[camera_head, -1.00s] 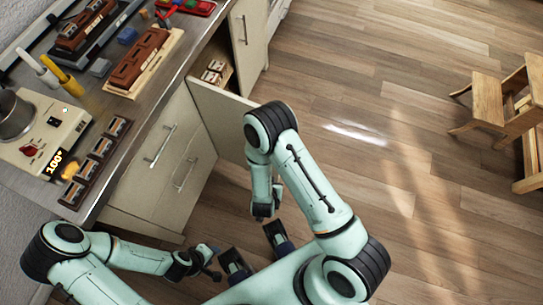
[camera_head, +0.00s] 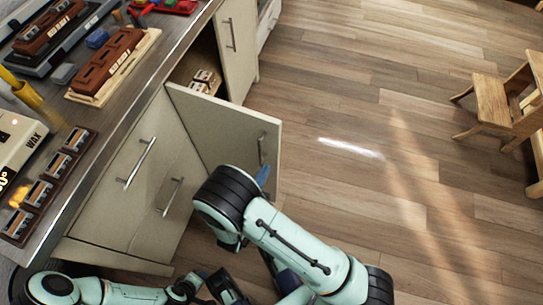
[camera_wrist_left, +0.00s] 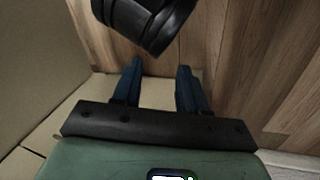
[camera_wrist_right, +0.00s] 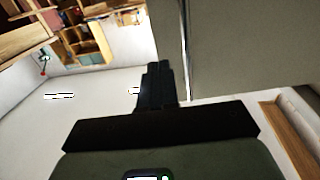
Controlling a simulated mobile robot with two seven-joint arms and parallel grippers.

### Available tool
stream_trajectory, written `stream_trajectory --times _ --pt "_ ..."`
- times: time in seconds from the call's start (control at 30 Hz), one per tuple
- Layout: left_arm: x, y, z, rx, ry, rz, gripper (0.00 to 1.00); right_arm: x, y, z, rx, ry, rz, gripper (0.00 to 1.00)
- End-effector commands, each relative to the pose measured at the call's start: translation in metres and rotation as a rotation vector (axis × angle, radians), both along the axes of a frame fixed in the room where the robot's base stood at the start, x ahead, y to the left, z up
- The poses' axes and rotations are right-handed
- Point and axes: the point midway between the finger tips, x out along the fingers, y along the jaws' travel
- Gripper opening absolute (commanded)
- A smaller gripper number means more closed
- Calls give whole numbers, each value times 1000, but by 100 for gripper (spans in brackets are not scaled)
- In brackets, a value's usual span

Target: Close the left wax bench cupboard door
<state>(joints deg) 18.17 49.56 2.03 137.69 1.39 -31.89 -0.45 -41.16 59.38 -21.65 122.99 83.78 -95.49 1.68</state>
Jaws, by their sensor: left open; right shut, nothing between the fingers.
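The cupboard door (camera_head: 218,128) stands swung out from the wax bench, its outer face and handle (camera_head: 262,150) showing. Its hinged edge is on the left and its free edge points out over the floor. My right gripper (camera_head: 264,176) is shut and empty, close to the door's outer face below the handle. In the right wrist view its fingers (camera_wrist_right: 157,85) are beside a grey panel (camera_wrist_right: 235,50); contact cannot be told. My left gripper (camera_head: 200,277) is low beside the bench front. In the left wrist view its fingers (camera_wrist_left: 160,88) are open with nothing between them.
The opening behind the door holds small boxes (camera_head: 205,79). The bench top carries a wax heater (camera_head: 14,140) and several wooden blocks.

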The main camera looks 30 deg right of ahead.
Motion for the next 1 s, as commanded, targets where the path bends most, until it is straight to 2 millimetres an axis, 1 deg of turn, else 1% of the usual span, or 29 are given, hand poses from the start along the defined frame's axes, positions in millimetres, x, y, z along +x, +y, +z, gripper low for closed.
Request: stream_trajectory --times 0.03,0.1,0.2,0.33,0.5,0.87,1.0 --pt "3 1 -3 4 -6 3 43 6 -10 -1 1 1 -4 0" --pt "6 3 -5 7 -15 7 43 14 -22 -1 0 1 -4 0" --pt "10 5 -8 13 -26 11 43 23 -35 -1 1 0 -3 0" --pt "14 7 -11 18 -36 16 43 32 -48 -1 1 1 -1 0" --pt "16 9 -12 22 -42 18 43 36 -54 -1 1 2 1 0" --pt "17 9 -11 22 -44 18 43 37 -55 0 0 1 2 0" --pt "16 8 -11 20 -41 17 43 40 -62 0 -1 2 17 0"
